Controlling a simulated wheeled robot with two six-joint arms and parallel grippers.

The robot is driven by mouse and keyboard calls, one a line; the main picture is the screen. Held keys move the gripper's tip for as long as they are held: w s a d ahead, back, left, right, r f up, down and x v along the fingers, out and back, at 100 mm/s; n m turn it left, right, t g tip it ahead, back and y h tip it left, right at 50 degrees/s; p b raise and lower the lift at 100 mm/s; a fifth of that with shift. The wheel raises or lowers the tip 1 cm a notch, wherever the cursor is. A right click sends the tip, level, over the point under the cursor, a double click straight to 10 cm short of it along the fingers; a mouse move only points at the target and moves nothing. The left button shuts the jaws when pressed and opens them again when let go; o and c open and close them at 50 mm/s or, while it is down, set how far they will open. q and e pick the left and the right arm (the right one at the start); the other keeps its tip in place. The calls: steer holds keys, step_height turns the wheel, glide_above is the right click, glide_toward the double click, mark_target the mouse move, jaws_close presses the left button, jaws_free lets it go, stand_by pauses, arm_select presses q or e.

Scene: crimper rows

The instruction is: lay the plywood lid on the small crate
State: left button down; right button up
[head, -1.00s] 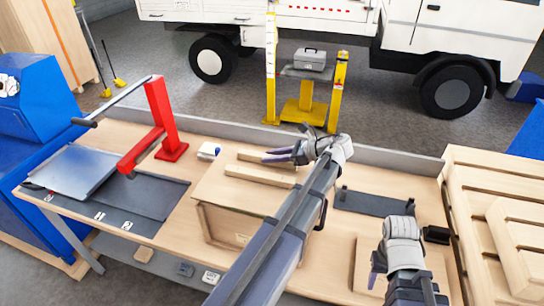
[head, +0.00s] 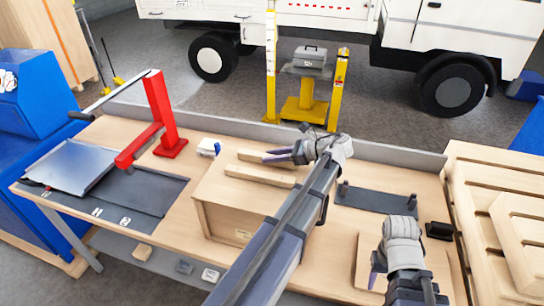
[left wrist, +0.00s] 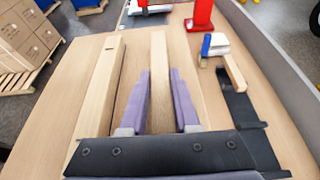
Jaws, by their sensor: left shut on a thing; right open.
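The plywood lid (head: 224,186) is a flat pale board with two parallel battens on top. It lies over the small crate (head: 222,220), whose front side shows beneath it with no clear gap. My left gripper (head: 281,157) is shut on the far batten (head: 252,156). The left wrist view shows its purple fingers (left wrist: 160,105) on both sides of that batten, with the other batten (left wrist: 98,90) to the left. The lid's right part is hidden behind my left arm. My right gripper (head: 376,270) is open and empty at the right front of the bench.
A wooden board (head: 366,258) lies beside my right gripper. A dark grey plate (head: 375,200) lies behind it. A red press (head: 160,115) and a metal sheet (head: 75,168) are on the left of the bench. A white and blue item (head: 208,147) stands behind the lid.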

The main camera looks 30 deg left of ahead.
arm_select(q)
steer(key=shift+f, duration=0.25)
steer(key=c, duration=0.6)
jaws_free()
steer(key=shift+o, duration=0.2)
steer(key=p+v, duration=0.2)
steer(key=v, duration=0.5)
steer(key=shift+r, duration=0.15)
steer(key=shift+w+d+r+p, duration=0.1)
steer(key=shift+d+p, duration=0.25)
steer(key=shift+d, duration=0.1)
